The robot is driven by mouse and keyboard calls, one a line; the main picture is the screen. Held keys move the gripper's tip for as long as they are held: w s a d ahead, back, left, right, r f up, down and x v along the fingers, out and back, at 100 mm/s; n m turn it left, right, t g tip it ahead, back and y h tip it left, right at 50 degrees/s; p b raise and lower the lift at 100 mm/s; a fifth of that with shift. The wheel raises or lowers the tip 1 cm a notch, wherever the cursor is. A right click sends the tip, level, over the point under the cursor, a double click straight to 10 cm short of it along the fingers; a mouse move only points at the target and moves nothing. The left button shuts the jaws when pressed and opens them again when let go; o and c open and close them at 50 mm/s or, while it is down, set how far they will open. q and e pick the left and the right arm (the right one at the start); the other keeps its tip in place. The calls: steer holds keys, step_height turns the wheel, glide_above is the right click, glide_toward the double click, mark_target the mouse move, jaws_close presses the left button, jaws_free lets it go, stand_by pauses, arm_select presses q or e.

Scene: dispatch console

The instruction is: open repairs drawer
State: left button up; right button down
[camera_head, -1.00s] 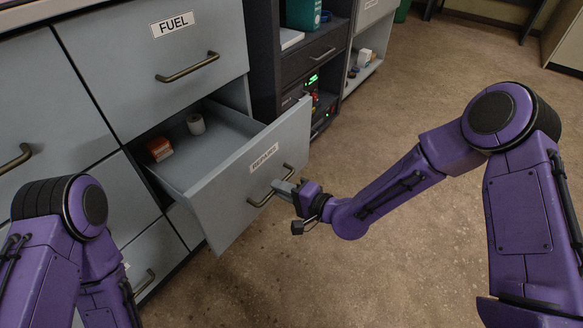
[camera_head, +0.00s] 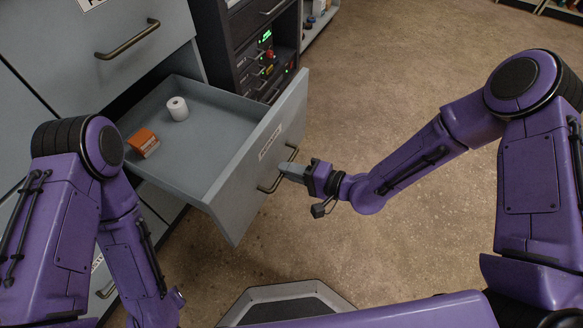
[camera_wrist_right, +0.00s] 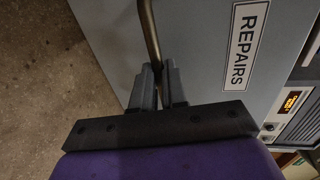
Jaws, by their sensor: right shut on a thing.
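The repairs drawer (camera_head: 238,178) is pulled well out of the grey cabinet in the head view. Inside it are a white roll (camera_head: 177,109) and an orange-brown box (camera_head: 143,143). The REPAIRS label (camera_wrist_right: 240,44) reads clearly in the right wrist view. My right gripper (camera_head: 285,170) is shut on the drawer's bar handle (camera_head: 268,187); in the right wrist view the handle (camera_wrist_right: 149,38) runs down between the two fingers (camera_wrist_right: 161,86). My left arm stands at the left of the head view, but its fingers cannot be made out.
A closed drawer with a handle (camera_head: 128,40) is above the open one. A dark rack (camera_head: 255,50) with a green-lit display stands beyond the drawer. The floor (camera_head: 400,70) to the right of the drawer is clear.

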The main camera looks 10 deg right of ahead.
steer(key=shift+s, duration=0.15)
steer(key=c, duration=1.2)
jaws_free()
steer(key=shift+o, duration=0.2)
steer(key=p+v, duration=0.3)
steer(key=v, duration=0.7)
steer(key=shift+s+d, duration=0.15)
steer(key=shift+d, duration=0.05)
